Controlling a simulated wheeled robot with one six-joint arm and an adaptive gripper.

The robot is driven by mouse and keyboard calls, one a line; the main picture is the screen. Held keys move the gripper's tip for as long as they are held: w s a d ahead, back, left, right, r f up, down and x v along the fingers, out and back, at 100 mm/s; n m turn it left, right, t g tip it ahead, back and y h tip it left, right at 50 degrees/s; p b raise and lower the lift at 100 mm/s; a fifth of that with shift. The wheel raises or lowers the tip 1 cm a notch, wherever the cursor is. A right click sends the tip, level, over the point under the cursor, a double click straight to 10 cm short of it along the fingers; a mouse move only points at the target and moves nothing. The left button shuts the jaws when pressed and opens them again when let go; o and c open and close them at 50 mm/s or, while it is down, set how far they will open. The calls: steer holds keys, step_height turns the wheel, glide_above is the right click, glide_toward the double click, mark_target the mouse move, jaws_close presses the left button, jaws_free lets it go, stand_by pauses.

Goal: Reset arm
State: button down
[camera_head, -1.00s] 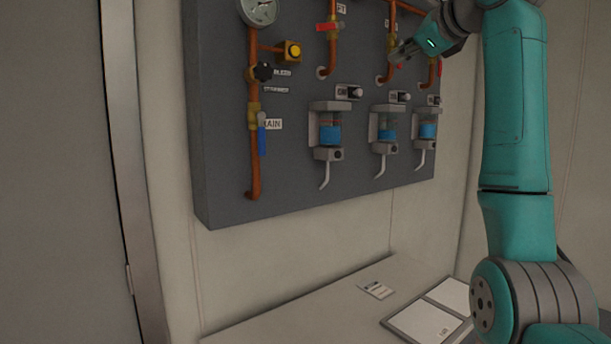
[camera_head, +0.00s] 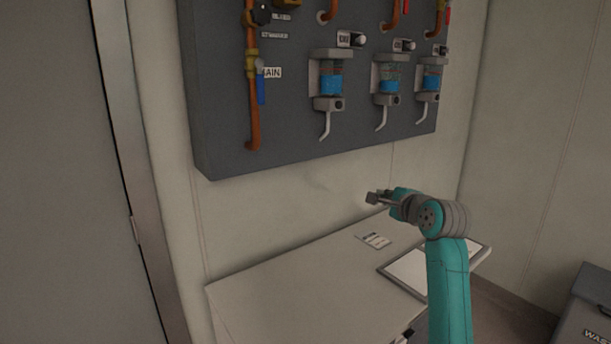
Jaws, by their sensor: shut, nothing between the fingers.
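My gripper (camera_head: 374,198) is at the end of my teal arm, low in front of the wall and above the back of the white counter. It points left and is shut, with nothing in it. My arm is folded low, with a teal link rising from the bottom right and a grey joint at its top. The gripper is below the grey wall panel (camera_head: 225,130) and apart from it.
The panel carries copper pipes, a blue-handled valve (camera_head: 260,88) and several blue-filled cups (camera_head: 331,85). On the counter (camera_head: 290,290) lie a small card (camera_head: 373,240) and a clipboard-like board (camera_head: 403,266). A grey bin (camera_head: 590,312) stands at the lower right. A door is at left.

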steer(key=s+f+n+h, duration=0.15)
steer(key=s+f, duration=0.45)
steer(key=f, duration=0.6)
steer(key=s+f+n, duration=0.2)
steer(key=s+f, duration=0.4)
steer(key=f, duration=0.6)
steer(key=s+f+n+h, duration=0.1)
steer(key=s+f+n, duration=0.1)
steer(key=s+f, duration=0.6)
steer(key=s+f+n+h, duration=0.1)
steer(key=s+f+n, duration=0.1)
steer(key=s+f, duration=0.65)
steer(key=s+a+n, duration=0.1)
steer(key=s+n, duration=0.3)
steer(key=s, duration=1.9)
steer(key=s+r+n, duration=0.3)
steer(key=s+r, duration=0.1)
steer(key=s, duration=0.5)
steer(key=s+r+n, duration=0.3)
steer(key=s+r, duration=0.2)
steer(key=s, duration=0.5)
steer(key=shift+a+n, duration=0.3)
steer(key=shift+n, duration=0.05)
steer(key=shift+w, duration=0.15)
